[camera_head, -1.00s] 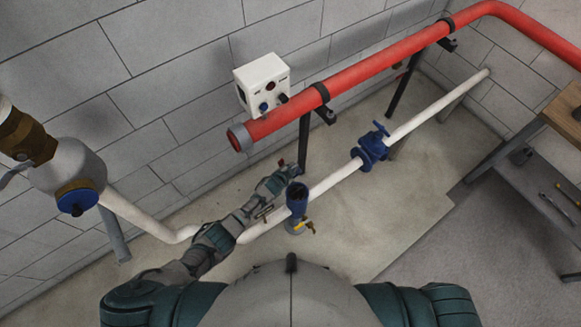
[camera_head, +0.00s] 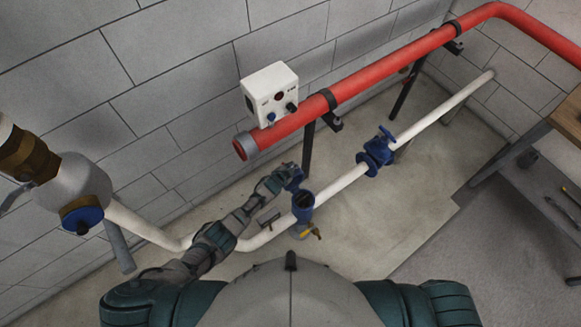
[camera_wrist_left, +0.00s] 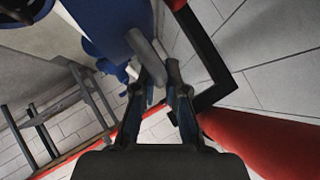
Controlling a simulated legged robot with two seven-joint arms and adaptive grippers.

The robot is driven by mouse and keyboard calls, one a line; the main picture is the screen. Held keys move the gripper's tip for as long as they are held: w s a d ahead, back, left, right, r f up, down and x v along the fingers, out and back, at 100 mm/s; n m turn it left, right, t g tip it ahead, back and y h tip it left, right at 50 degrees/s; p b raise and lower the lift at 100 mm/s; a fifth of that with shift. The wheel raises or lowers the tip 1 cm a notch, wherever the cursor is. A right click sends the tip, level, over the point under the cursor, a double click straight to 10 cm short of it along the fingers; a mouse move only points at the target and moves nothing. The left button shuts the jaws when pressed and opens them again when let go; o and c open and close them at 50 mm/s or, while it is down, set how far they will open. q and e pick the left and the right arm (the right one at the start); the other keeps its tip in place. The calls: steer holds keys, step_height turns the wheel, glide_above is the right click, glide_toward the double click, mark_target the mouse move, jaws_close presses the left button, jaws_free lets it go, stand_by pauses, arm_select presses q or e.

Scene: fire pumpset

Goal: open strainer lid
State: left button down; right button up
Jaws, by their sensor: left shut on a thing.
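The blue strainer (camera_head: 303,210) stands on the white pipe, with a yellow-handled valve (camera_head: 314,233) at its lower side. Its round top shows a dark opening. A blue lid (camera_head: 294,180) stands tilted up at the strainer's far left edge, beside my left gripper (camera_head: 287,172). In the left wrist view, the gripper (camera_wrist_left: 162,88) is shut on the grey handle (camera_wrist_left: 147,52) of the lid, whose blue plate (camera_wrist_left: 105,22) fills the upper left. The fingertips are small in the head view. My right gripper is not in view.
A red pipe (camera_head: 390,70) runs above and behind the strainer, with a white control box (camera_head: 270,92) near its end. A blue valve (camera_head: 377,152) sits on the white pipe to the right. A workbench (camera_head: 562,115) stands at the far right. Floor in front is clear.

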arm_select(q)
steer(key=shift+w+d+r, duration=0.15)
steer(key=shift+d+r, duration=0.2)
steer(key=shift+d, duration=0.05)
steer(key=c, duration=1.2)
jaws_free()
steer(key=shift+f, duration=0.3)
steer(key=shift+s+a+f, duration=0.15)
steer(key=shift+s+a, duration=0.1)
steer(key=shift+s+a, duration=0.1)
steer(key=shift+a, duration=0.05)
steer(key=v, duration=1.1)
steer(key=shift+r, duration=0.55)
steer(key=shift+s, duration=0.15)
steer(key=shift+c, duration=0.2)
